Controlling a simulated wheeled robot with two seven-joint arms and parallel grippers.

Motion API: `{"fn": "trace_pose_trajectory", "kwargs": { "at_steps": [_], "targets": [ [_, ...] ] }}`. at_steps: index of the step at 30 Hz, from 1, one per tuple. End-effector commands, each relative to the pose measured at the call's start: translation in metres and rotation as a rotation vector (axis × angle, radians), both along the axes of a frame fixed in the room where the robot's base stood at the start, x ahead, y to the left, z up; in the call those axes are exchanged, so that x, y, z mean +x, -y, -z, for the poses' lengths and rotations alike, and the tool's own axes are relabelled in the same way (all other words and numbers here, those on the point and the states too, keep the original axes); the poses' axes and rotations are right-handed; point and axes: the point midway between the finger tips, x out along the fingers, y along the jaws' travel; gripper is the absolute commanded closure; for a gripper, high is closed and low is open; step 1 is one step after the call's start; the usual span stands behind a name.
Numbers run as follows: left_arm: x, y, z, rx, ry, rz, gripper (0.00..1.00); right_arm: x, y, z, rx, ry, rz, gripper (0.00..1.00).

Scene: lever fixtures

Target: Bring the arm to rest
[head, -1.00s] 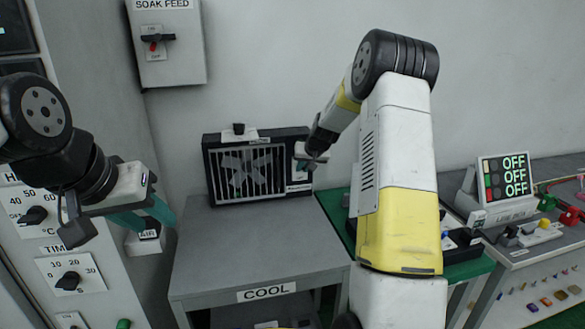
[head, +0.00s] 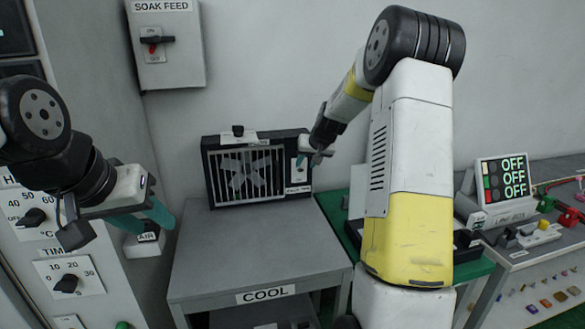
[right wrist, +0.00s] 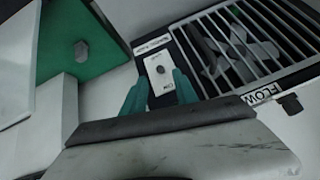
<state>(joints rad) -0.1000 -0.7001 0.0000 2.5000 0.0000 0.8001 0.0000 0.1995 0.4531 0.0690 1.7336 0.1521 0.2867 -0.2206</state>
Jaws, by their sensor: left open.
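My right arm crosses the middle of the head view, and its gripper (head: 318,156) hangs just right of the fan box's switch plate (head: 299,170). My left gripper (head: 150,214) is open and empty at the left, in front of the panel with dials.
The fan box (head: 247,172) stands on the grey COOL table (head: 255,245), whose top is otherwise clear. A SOAK FEED box (head: 166,45) hangs on the wall. At right stand a display reading OFF (head: 503,178) and a bench with small coloured parts.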

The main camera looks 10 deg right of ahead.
Motion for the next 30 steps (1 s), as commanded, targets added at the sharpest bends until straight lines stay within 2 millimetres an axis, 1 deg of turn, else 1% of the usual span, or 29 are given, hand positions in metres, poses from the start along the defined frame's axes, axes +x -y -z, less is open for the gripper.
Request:
{"fn": "trace_pose_trajectory", "kwargs": {
  "at_steps": [1, 3, 6, 16, 18, 20, 23, 24, 26, 27, 29, 30],
  "targets": [
    [0.0, 0.0, 0.0, 0.0, 0.0, 0.0, 0.6, -0.005, 0.001, -0.007, 0.0, 0.001, 0.0, 0.65],
    [0.0, 0.0, 0.0, 0.0, 0.0, 0.0, 0.6, -0.009, 0.002, -0.012, 0.0, 0.001, 0.0, 0.65],
    [0.0, 0.0, 0.0, 0.0, 0.0, 0.0, 0.6, -0.013, 0.002, -0.016, 0.0, 0.0, 0.0, 0.65],
    [0.0, 0.0, 0.0, 0.0, 0.0, 0.0, 0.6, -0.015, 0.001, -0.018, 0.0, 0.0, -0.001, 0.65],
    [0.0, 0.0, 0.0, 0.0, 0.0, 0.0, 0.6, -0.021, -0.002, -0.025, -0.001, 0.0, -0.007, 0.65],
    [0.0, 0.0, 0.0, 0.0, 0.0, 0.0, 0.6, -0.031, -0.007, -0.037, -0.003, -0.001, -0.015, 0.65],
    [0.0, 0.0, 0.0, 0.0, 0.0, 0.0, 0.6, -0.064, -0.022, -0.065, -0.007, -0.006, -0.039, 0.65],
    [0.0, 0.0, 0.0, 0.0, 0.0, 0.0, 0.6, -0.082, -0.029, -0.077, -0.009, -0.011, -0.05, 0.65],
    [0.0, 0.0, 0.0, 0.0, 0.0, 0.0, 0.6, -0.113, -0.039, -0.095, -0.011, -0.017, -0.066, 0.65],
    [0.0, 0.0, 0.0, 0.0, 0.0, 0.0, 0.6, -0.134, -0.046, -0.105, -0.012, -0.024, -0.077, 0.65],
    [0.0, 0.0, 0.0, 0.0, 0.0, 0.0, 0.6, -0.166, -0.054, -0.116, -0.015, -0.033, -0.091, 0.65],
    [0.0, 0.0, 0.0, 0.0, 0.0, 0.0, 0.6, -0.187, -0.059, -0.123, -0.015, -0.04, -0.1, 0.65]
  ]
}}
